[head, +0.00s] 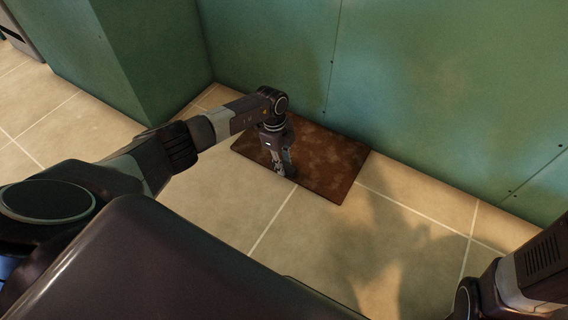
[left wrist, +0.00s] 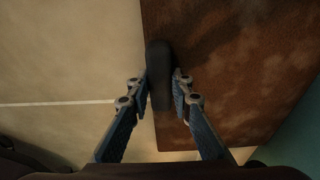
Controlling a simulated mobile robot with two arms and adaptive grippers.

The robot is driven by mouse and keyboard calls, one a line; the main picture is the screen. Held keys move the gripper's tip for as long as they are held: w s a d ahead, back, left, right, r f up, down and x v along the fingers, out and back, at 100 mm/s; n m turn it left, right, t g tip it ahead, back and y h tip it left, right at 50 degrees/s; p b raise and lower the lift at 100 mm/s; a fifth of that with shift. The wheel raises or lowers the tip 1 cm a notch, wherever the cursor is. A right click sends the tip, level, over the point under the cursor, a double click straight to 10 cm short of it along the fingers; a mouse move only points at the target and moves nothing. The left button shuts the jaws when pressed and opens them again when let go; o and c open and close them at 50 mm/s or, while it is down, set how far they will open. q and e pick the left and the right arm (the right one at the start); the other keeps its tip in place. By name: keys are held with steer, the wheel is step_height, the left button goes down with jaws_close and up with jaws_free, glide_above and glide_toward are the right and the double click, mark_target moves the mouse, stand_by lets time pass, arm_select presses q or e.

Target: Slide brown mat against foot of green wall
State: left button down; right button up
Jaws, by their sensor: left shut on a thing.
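The brown mat (head: 335,165) lies flat on the tiled floor along the foot of the green wall (head: 430,90). I see no clear strip of floor between its far edge and the wall; whether they touch I cannot tell. My left gripper (head: 283,173) points down at the mat's near edge. In the left wrist view its fingers (left wrist: 164,86) are closed on a dark rounded piece (left wrist: 159,68) at the edge of the mat (left wrist: 240,60). The green wall (left wrist: 299,145) shows at lower right there. My right gripper is out of view.
A green wall block (head: 150,50) juts out at the left and meets the back wall in a corner. Bare beige tiles (head: 225,215) lie left of and in front of the mat. The floor right of the mat is also clear, with shadows over it.

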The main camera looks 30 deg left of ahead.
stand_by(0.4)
arm_select(q)
steer(key=c, duration=1.7)
jaws_free()
steer(key=shift+s, duration=0.1)
steer(key=shift+o, duration=0.2)
step_height(320, 180, up, 12)
steer(key=a, duration=0.2)
steer(key=shift+f, duration=0.1)
steer(key=shift+d, duration=0.1)
